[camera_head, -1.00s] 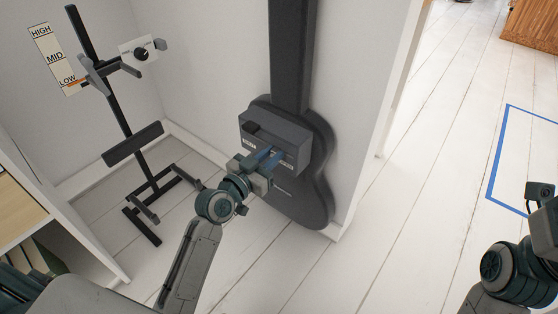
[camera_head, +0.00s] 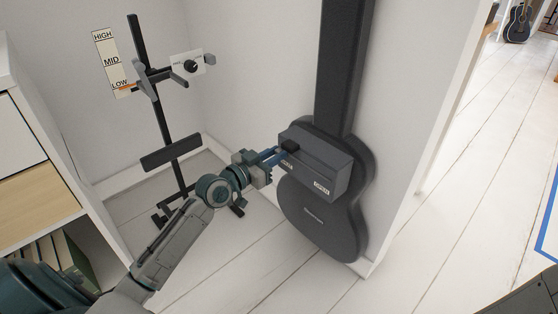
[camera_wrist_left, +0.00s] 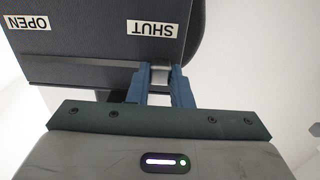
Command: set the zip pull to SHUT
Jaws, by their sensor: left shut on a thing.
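A dark guitar case (camera_head: 312,215) leans against the wall, with a grey box (camera_head: 325,165) on its front. The box has a SHUT label (camera_head: 287,165) at its left end and an OPEN label (camera_head: 321,185) at its right. My left gripper (camera_head: 274,156) is at the SHUT end, its blue fingers shut on the zip pull. In the left wrist view the labels are upside down, and a small pale piece of the zip pull (camera_wrist_left: 160,75) shows between the fingertips, beside the SHUT label (camera_wrist_left: 153,28). The fingers hide most of the pull. My right gripper is out of view.
A black stand (camera_head: 172,150) with pegs stands left of the case, near a HIGH/MID/LOW scale (camera_head: 110,62) and a dial plate (camera_head: 188,65) on the wall. A shelf unit (camera_head: 40,165) is at the far left. White floor lies open to the right.

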